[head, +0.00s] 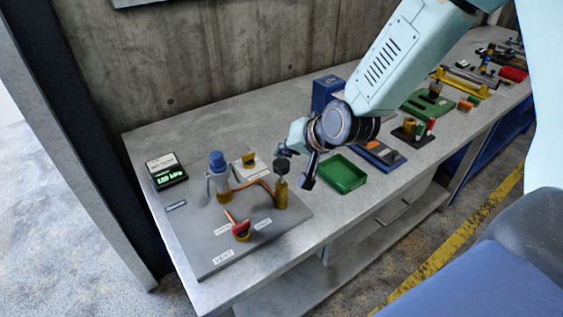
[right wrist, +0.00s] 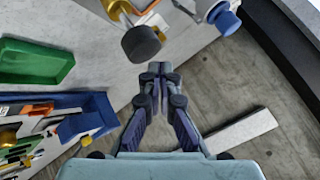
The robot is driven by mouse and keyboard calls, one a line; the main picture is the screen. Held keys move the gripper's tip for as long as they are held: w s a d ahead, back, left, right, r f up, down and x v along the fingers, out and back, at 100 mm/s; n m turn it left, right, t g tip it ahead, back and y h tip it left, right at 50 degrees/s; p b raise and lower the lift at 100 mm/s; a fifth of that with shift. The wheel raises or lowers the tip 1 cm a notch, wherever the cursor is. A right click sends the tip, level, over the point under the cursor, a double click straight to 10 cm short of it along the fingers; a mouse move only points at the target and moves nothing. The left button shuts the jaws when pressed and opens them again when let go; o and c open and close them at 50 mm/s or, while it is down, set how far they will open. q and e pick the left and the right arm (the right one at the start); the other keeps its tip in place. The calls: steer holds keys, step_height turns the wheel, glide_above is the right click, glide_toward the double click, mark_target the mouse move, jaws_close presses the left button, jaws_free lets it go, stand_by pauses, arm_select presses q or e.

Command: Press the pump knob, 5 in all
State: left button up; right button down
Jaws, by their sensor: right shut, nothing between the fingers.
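The pump knob (head: 282,167) is a dark round cap on a brass post, standing upright on the grey panel (head: 210,240). My right gripper (head: 297,165) is shut and empty, close beside the knob on its right in the head view. In the right wrist view the shut fingertips (right wrist: 160,69) point toward the knob (right wrist: 142,44), which is just beyond them and slightly left. I cannot tell whether they touch. My left gripper is not in view.
The panel also carries a blue-capped fitting (head: 217,168), a red vent handle (head: 240,228) and copper tubing. A gauge with a green readout (head: 168,172) stands behind. A green tray (head: 342,174) and several tools lie to the right. A concrete wall (head: 200,50) backs the bench.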

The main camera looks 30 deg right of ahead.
mark_target(286, 166)
steer(key=shift+f, duration=0.4)
steer(key=shift+s+f+b, duration=0.1)
steer(key=shift+f+b, duration=1.7)
steer(key=shift+f, duration=0.2)
stand_by(1.9)
stand_by(0.4)
steer(key=shift+r+p, duration=2.1)
steer(key=shift+r, duration=0.3)
steer(key=shift+r, duration=0.1)
steer(key=shift+w+r+p, duration=0.2)
steer(key=shift+r+p, duration=0.4)
step_height(286, 166, up, 4)
steer(key=p, duration=0.3)
steer(key=shift+f, duration=0.15)
